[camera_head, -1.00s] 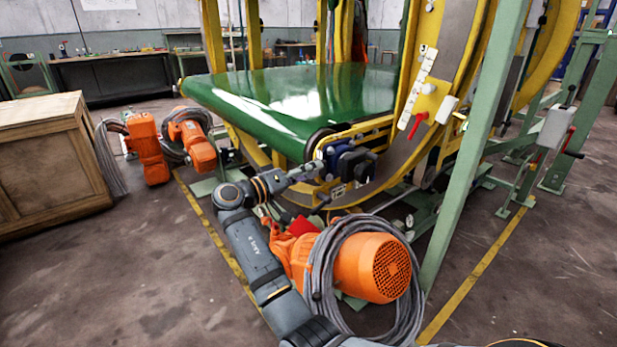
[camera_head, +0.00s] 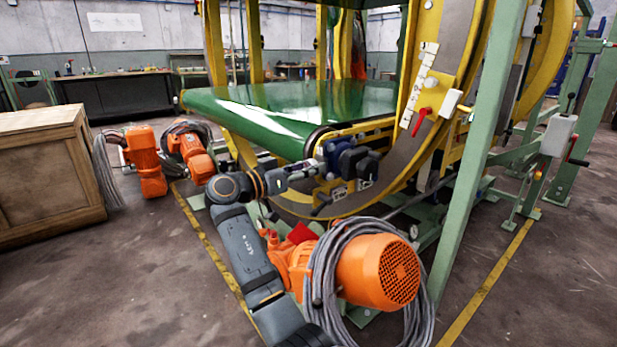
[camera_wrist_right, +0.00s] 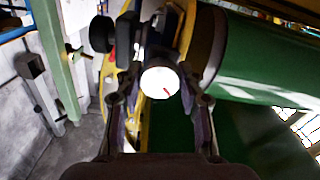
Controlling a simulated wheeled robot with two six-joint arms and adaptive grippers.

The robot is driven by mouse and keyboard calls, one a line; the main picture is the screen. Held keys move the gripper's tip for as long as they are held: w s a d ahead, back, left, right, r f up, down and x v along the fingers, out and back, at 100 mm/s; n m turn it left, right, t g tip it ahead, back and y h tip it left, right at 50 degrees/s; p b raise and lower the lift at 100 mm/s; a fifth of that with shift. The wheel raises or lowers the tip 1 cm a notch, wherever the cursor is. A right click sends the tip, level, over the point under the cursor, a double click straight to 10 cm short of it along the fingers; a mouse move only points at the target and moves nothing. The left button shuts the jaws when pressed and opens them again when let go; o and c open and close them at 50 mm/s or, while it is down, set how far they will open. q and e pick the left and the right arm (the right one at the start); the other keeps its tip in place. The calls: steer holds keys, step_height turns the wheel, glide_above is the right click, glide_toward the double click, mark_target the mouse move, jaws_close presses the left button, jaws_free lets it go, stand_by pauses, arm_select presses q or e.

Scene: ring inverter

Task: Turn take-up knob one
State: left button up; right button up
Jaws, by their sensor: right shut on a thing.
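In the right wrist view a round white knob face with a short red mark, apparently the take-up knob (camera_wrist_right: 160,80), sits between the fingers of my right gripper (camera_wrist_right: 161,88). The fingers are closed on its two sides. In the head view my right gripper (camera_head: 316,169) reaches the front corner of the green belt (camera_head: 262,110), beside a dark blue block with black parts (camera_head: 345,154). The knob itself cannot be made out there. My left gripper is not in view.
A green post (camera_head: 480,140) stands to the right, and a wooden crate (camera_head: 45,165) at the left. The yellow ring frame (camera_head: 420,165) curves close behind the gripper.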

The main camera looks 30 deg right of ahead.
steer(key=shift+f+m+b, duration=0.1)
steer(key=shift+m+b, duration=0.25)
steer(key=shift+m, duration=0.15)
steer(key=o, duration=1.2)
steer(key=a, duration=0.7)
steer(key=shift+s+a, duration=0.25)
steer(key=shift+s, duration=0.05)
